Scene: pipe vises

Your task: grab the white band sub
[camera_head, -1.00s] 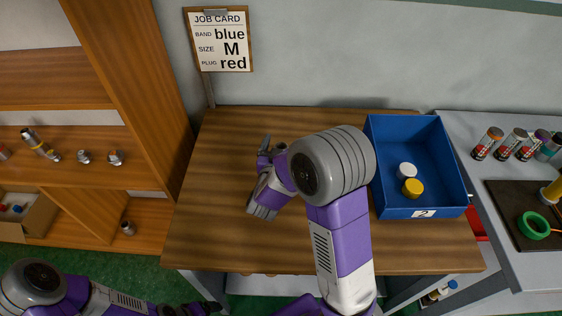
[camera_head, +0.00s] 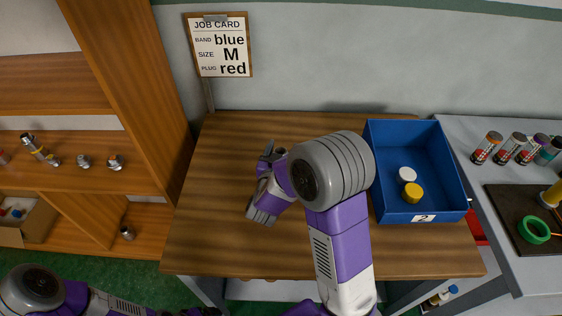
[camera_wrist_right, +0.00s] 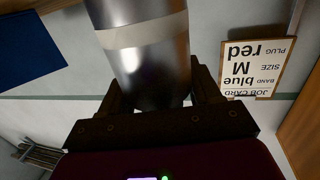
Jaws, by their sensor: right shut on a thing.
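A shiny metal sub with a pale, whitish band (camera_wrist_right: 145,62) fills the top middle of the right wrist view. My right gripper (camera_wrist_right: 158,88) is shut on it, with one dark finger on each side. In the head view my right gripper (camera_head: 272,152) is over the left part of the wooden table, and its wrist and arm cover much of it. Only a small dark round end there may be the sub, and its band cannot be made out. My left arm is at the lower left; its gripper (camera_head: 205,312) is cut off by the bottom edge.
A blue bin (camera_head: 418,125) with a white cap (camera_head: 407,174) and a yellow cap (camera_head: 413,193) stands on the table's right (camera_head: 215,235). Metal fittings (camera_head: 84,161) sit on the left shelf. Banded cylinders (camera_head: 487,148) and a green ring (camera_head: 534,229) are at far right.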

